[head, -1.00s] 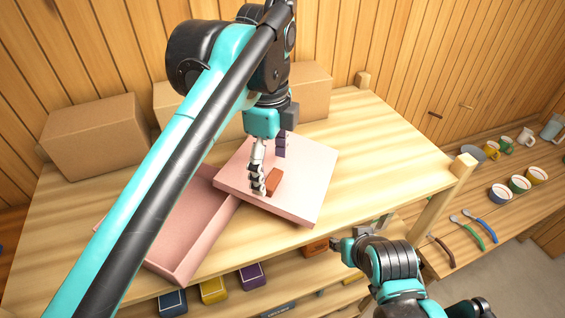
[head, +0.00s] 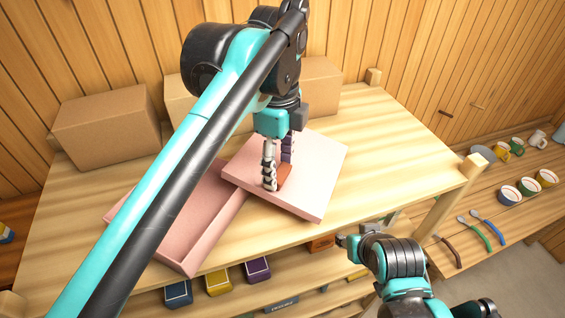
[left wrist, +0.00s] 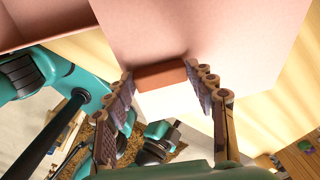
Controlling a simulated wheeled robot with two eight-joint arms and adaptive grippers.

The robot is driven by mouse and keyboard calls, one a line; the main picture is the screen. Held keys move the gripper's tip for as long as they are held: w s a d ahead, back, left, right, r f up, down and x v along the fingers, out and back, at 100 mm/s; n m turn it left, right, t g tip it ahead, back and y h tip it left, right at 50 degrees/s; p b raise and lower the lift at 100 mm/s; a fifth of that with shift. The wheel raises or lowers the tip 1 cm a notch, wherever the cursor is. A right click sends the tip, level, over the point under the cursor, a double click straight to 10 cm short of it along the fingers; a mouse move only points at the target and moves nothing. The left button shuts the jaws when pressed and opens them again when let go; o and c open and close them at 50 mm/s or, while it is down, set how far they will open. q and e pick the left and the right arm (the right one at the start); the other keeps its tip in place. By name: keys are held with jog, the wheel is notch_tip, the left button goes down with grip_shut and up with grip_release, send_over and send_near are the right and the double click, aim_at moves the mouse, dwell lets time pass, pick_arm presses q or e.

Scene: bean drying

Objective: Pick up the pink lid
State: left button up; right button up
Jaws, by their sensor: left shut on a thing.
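The pink lid (head: 318,170) is a flat square panel with a reddish-brown handle (head: 285,177) on top. It lies at an angle beside the open pink box (head: 192,225), its left edge close to or over the box rim; I cannot tell whether they touch. My left gripper (head: 277,180) points down and is shut on the handle. In the left wrist view, the handle (left wrist: 160,76) sits between the two ridged fingers, with the pink surface behind it. My right gripper (head: 345,241) is at the table's front edge, apart from the lid; its fingers are too small to read.
Cardboard boxes (head: 107,127) stand along the back of the wooden table (head: 400,150). The table's right side is clear. A lower shelf holds small coloured boxes (head: 218,281). A side bench at right holds cups (head: 510,193) and tools (head: 480,236).

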pick_arm(q)
jog(key=r, duration=0.4)
jog(key=shift+s+d+r+b, duration=0.1)
jog(key=shift+s+d+b, duration=0.1)
jog(key=shift+d+b, duration=0.15)
jog(key=s+d+r, duration=0.6)
jog(key=d, duration=0.3)
jog(key=shift+r+b, duration=0.3)
pick_arm(e)
jog(key=shift+f, duration=0.7)
